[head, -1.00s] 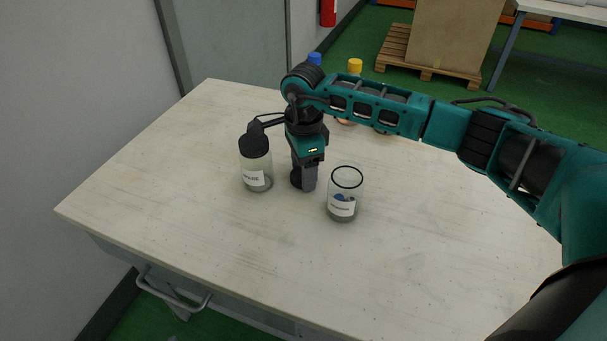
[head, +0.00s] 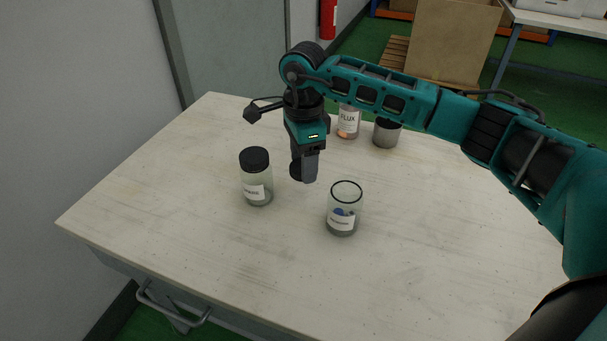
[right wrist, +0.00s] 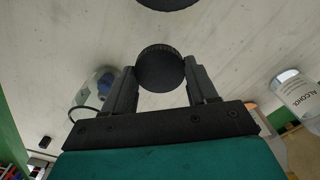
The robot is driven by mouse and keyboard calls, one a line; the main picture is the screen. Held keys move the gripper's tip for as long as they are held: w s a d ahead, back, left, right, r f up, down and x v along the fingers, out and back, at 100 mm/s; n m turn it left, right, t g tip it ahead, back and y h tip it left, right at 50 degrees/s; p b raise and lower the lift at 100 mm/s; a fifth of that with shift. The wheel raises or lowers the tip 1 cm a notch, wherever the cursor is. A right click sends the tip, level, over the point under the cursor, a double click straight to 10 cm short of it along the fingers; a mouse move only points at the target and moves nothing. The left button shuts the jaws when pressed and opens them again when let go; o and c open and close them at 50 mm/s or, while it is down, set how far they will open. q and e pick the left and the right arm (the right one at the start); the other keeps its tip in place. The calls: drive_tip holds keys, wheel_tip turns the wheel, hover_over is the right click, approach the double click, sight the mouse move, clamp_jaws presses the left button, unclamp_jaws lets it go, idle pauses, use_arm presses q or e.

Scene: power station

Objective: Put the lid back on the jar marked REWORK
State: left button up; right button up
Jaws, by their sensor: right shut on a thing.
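An open clear glass jar (head: 342,222) with a dark rim and a white label stands on the table, with small blue things inside. Its label is too small to read. My right gripper (head: 305,176) points down, shut on a black round lid (head: 296,171), left of and behind the open jar. In the right wrist view, the lid (right wrist: 160,68) sits between the two fingers. The open jar (right wrist: 96,88) appears at left there, partly hidden by a finger. My left gripper is not in view.
A second jar (head: 257,186) stands closed under a black lid, left of my gripper. Behind stand a FLUX bottle (head: 348,123) and a grey metal cup (head: 386,134). An ALCOHOL bottle (right wrist: 298,94) shows in the right wrist view. The table front (head: 240,255) is clear.

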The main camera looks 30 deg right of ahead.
wheel_tip(320, 180, up, 14)
drive_tip(key=p, duration=0.1)
drive_tip(key=shift+f, duration=0.1)
